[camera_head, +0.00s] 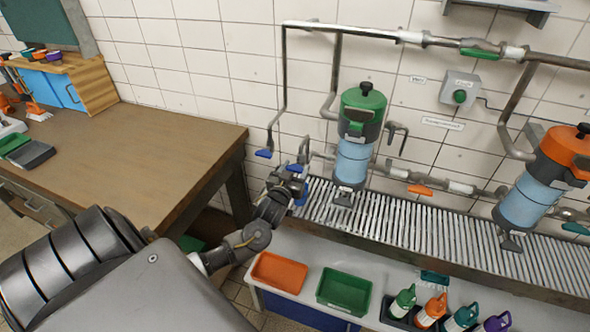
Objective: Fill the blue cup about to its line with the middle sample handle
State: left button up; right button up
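My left gripper (290,184) is in front of the left end of the slatted grate, just below a small tap with a blue lever (294,168). A small blue piece (300,196) shows at the gripper's fingers; it may be the blue cup, but the gripper hides most of it. Its line and any liquid are not visible. An orange handle (420,190) is on the low pipe. I cannot tell which is the middle sample handle. My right gripper is not in view.
A green-topped vessel (353,150) and an orange-topped vessel (540,170) stand over the grate (420,228). Below are an orange tray (279,272), a green tray (344,292) and several coloured bottles (432,311). A brown table (150,150) stands left.

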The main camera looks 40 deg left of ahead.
pick_arm(q)
jog(key=shift+c, duration=0.7)
jog(key=shift+n, duration=1.2)
jog(key=o, duration=1)
jog(key=shift+s, duration=0.15)
jog(key=b+v, duration=0.2)
jog(key=v, duration=0.8)
jog(key=shift+s+d, duration=0.15)
jog(key=shift+s, duration=0.1)
